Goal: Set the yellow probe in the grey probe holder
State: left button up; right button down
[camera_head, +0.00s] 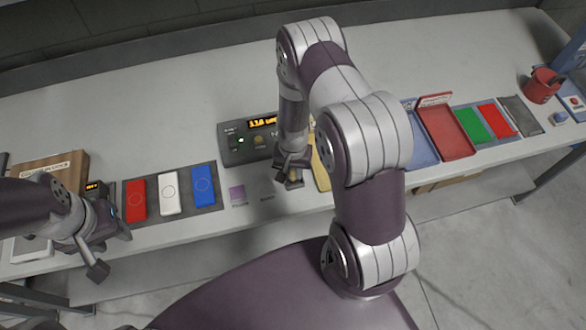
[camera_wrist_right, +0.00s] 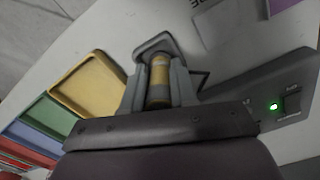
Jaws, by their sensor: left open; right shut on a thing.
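My right gripper (camera_head: 289,178) is shut on the yellow probe, low over the bench in front of the dark meter box. In the right wrist view the yellow probe (camera_wrist_right: 159,78), with grey bands, stands between the two grey fingers (camera_wrist_right: 160,88). A grey piece with a rounded outline (camera_wrist_right: 155,43), which looks like the probe holder, shows just beyond the probe. I cannot tell whether the probe touches it or sits in it. In the head view the gripper hides the probe and holder. My left gripper (camera_head: 110,250) is open and empty at the bench's front left.
The meter box (camera_head: 235,145) has a lit display and green light. A dark mat (camera_head: 180,184) with red, white and blue blocks lies left of a purple square (camera_head: 237,193). Yellow, blue, red (camera_head: 446,132) and green trays stand right. A red cup (camera_head: 541,86) is far right.

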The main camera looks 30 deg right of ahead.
jog(key=shift+f+b, duration=0.45)
jog(key=shift+f, duration=0.15)
jog(key=c, duration=0.8)
grip_release()
jog(key=shift+r, duration=0.1)
notch_tip(320, 180, up, 13)
jog(key=shift+f+b, duration=0.2)
jog(key=shift+b, duration=0.85)
